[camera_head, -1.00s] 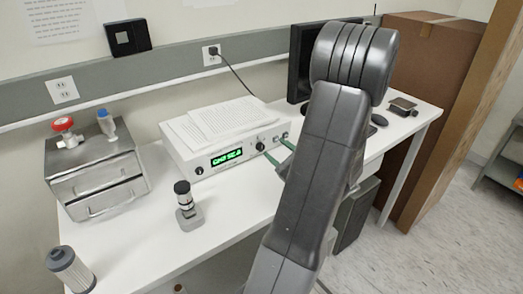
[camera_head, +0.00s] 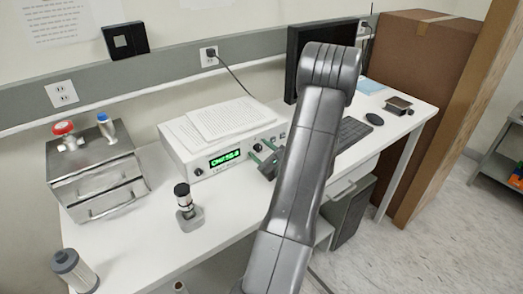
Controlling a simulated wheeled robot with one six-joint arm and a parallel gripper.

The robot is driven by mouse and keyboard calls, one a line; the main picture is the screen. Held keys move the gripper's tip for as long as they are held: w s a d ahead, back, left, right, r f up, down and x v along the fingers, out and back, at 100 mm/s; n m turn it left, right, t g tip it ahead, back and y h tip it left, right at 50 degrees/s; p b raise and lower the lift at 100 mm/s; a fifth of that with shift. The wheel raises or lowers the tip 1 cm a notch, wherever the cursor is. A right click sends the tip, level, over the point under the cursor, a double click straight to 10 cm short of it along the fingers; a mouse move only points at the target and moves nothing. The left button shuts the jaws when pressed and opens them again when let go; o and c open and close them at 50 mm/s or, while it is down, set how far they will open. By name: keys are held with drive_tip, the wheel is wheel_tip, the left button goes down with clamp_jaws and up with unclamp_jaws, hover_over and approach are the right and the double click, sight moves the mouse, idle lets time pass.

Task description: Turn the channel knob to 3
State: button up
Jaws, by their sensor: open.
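The white instrument box (camera_head: 184,157) stands on the bench, its front panel facing me. Its green lit display (camera_head: 225,158) shows text that seems to start with CH; the rest is too small to read surely. A dark round knob (camera_head: 257,148) is on the panel right of the display; its pointer position cannot be read. My gripper (camera_head: 262,151) has green fingertips spread apart at the panel, close around or beside this knob; contact cannot be told. My arm hides part of the panel's right side.
Papers (camera_head: 228,119) lie on top of the box. A black-capped device (camera_head: 183,198) stands in front of it, and a metal drawer unit (camera_head: 97,177) is at the left. A monitor (camera_head: 307,57) and keyboard (camera_head: 350,133) are at the right. Bench room left of the box's front is clear.

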drive_tip(key=c, duration=1)
drive_tip(key=shift+m, duration=0.4)
drive_tip(key=m+b, duration=0.1)
drive_tip(key=m, duration=0.3)
drive_tip(key=shift+m, duration=0.3)
drive_tip(key=m, duration=0.4)
drive_tip(key=shift+m, duration=0.4)
drive_tip(key=o, duration=1)
